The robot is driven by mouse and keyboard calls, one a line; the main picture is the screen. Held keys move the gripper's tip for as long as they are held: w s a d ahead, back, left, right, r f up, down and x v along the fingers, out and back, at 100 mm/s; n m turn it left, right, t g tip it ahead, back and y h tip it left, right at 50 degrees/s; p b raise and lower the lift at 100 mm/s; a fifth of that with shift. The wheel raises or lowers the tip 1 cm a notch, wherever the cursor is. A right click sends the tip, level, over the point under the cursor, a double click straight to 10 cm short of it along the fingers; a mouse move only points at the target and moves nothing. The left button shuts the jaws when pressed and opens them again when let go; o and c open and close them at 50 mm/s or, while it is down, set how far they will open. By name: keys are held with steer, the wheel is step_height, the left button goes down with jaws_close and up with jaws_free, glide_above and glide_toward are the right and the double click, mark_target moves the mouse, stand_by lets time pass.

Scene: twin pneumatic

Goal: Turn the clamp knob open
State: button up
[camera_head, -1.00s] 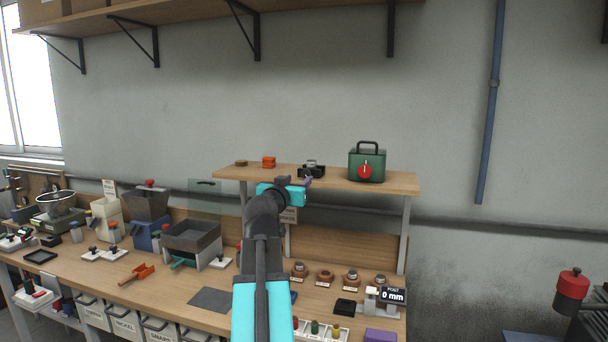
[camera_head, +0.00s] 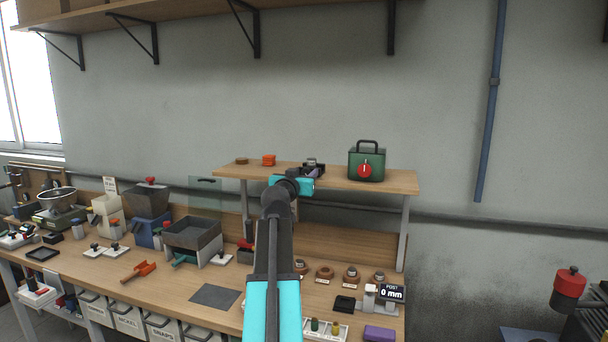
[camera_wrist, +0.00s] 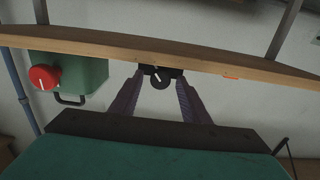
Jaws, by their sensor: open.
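The clamp is a small black block (camera_head: 321,168) on the raised wooden shelf, with a grey round part (camera_head: 311,161) on top. My gripper hides part of it in the head view. In the wrist view, which looks upside down, its black round knob (camera_wrist: 160,82) has a white mark set at a slant. My gripper (camera_wrist: 160,75) is open. Its purple fingers reach towards the clamp, one on each side of the knob in the picture. I cannot tell whether the tips are level with the knob or short of it. In the head view my gripper (camera_head: 309,179) is at the shelf's front edge.
The shelf (camera_head: 395,183) also holds a green box (camera_head: 354,160) with a red knob (camera_head: 365,171), an orange piece (camera_head: 268,160) and a brown disc (camera_head: 242,161). The box also shows in the wrist view (camera_wrist: 90,78), left of my fingers. The bench below is crowded.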

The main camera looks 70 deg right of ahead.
steer(key=c, duration=1)
steer(key=shift+n, duration=0.3)
steer(key=shift+n+b, duration=0.45)
steer(key=shift+n, duration=1.65)
steer(key=o, duration=1)
